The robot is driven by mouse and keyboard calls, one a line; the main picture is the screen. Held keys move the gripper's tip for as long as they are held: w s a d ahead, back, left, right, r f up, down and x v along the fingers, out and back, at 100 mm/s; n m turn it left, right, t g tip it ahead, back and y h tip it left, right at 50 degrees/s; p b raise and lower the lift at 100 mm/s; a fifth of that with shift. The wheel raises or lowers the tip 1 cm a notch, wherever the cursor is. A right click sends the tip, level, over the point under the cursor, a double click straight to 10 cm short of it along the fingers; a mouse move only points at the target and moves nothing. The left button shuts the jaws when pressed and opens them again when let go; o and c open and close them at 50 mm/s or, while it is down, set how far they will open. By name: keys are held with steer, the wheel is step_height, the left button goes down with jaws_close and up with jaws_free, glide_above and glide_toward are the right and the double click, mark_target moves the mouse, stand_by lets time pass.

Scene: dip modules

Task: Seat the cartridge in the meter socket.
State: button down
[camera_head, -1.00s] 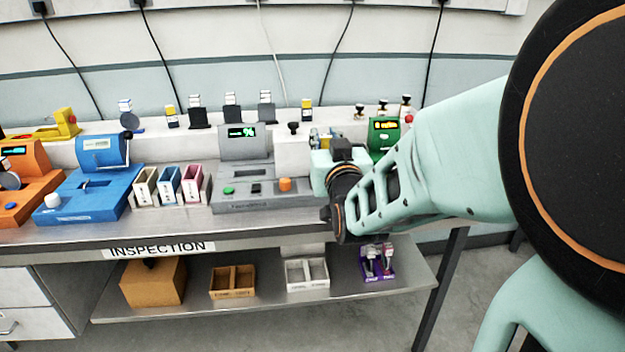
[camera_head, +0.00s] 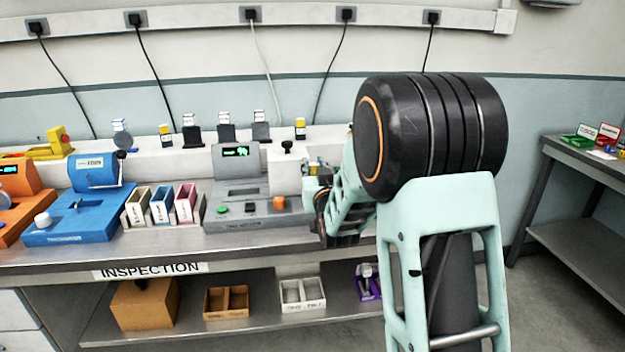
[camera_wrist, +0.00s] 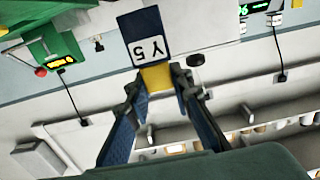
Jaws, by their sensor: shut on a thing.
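My gripper (camera_wrist: 158,82) is shut on a cartridge (camera_wrist: 148,35) with a yellow end, a dark blue body and a white label reading "Y5". The cartridge is held in the air at the fingertips in the wrist view. In the head view my arm hides the cartridge and fingertips; the wrist is just right of a grey device. This grey device (camera_head: 236,188) has a green-lit screen, an orange knob, a green button and a dark slot (camera_head: 250,207). A green device (camera_wrist: 45,45) with a lit screen shows in the wrist view. I cannot tell which device is the meter.
A blue device (camera_head: 82,217) and an orange one stand at the left of the bench (camera_head: 160,250). Small open bins (camera_head: 162,205) stand left of the grey device. Several small cartridges stand on the back ledge. A side table (camera_head: 585,165) is at the far right.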

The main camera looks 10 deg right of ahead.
steer(key=shift+w+f, duration=0.5)
steer(key=shift+f, duration=1.65)
steer(key=shift+f+b, duration=0.25)
steer(key=shift+b, duration=0.2)
steer(key=c, duration=1.7)
jaws_free()
steer(key=shift+r, duration=0.1)
